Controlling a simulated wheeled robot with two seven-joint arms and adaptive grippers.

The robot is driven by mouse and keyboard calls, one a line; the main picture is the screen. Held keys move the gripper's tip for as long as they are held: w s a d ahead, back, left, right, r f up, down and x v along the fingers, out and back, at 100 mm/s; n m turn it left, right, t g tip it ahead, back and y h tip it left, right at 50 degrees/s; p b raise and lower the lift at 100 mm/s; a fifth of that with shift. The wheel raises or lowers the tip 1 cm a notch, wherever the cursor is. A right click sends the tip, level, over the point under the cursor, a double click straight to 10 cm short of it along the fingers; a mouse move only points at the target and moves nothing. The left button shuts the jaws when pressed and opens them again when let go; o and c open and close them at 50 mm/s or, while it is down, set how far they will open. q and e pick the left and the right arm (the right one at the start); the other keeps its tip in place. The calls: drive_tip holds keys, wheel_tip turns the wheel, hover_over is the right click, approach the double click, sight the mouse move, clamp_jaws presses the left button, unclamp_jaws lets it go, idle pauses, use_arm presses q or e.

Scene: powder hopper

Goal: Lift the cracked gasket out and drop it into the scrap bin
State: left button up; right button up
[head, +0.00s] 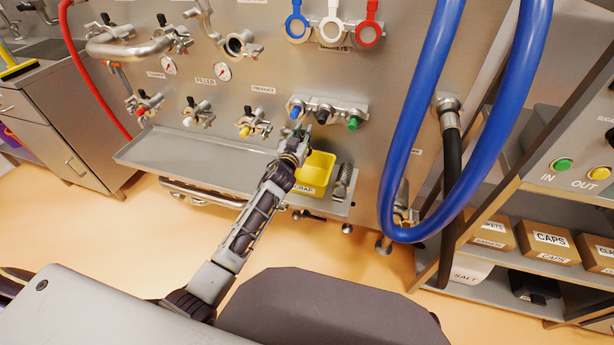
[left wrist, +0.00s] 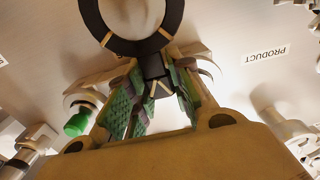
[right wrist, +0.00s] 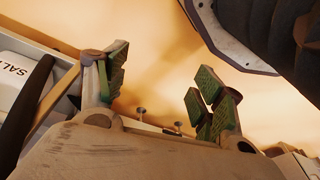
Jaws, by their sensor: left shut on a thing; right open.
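A black ring gasket with a tab (left wrist: 152,49) shows at the top of the left wrist view. My left gripper (head: 299,135) is shut on its tab; the fingers also show in the left wrist view (left wrist: 152,95). No crack can be made out. In the head view the ring cannot be picked out. Whether it still touches a fitting I cannot tell. The yellow scrap bin (head: 318,170) stands on the panel's shelf, just below and right of my left gripper, partly behind it. My right gripper (right wrist: 160,88) is open and empty, seen only in the right wrist view.
Blue, white and red rings (head: 332,29) hang on the panel above. Valves with coloured knobs (head: 354,122) stick out near my left gripper. A thick blue hose (head: 400,140) loops down on the right. The steel shelf (head: 190,152) is bare left of the bin.

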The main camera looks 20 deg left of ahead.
use_arm(q)
drive_tip(key=shift+f, duration=0.2)
drive_tip(key=shift+f+b, duration=1.9)
drive_tip(key=shift+f, duration=0.05)
use_arm(e)
wheel_tip(320, 180, up, 6)
drive_tip(key=w+a, duration=0.1)
drive_tip(key=shift+a+r+t+y, duration=0.2)
drive_tip(key=shift+r+t+y, duration=0.1)
drive_tip(key=shift+t, duration=0.1)
use_arm(q)
drive_tip(key=o, duration=0.9)
drive_tip(key=shift+s, duration=0.15)
use_arm(e)
drive_tip(key=shift+f, duration=0.1)
use_arm(q)
drive_tip(key=shift+s+a, duration=0.2)
drive_tip(key=shift+s, duration=5.65)
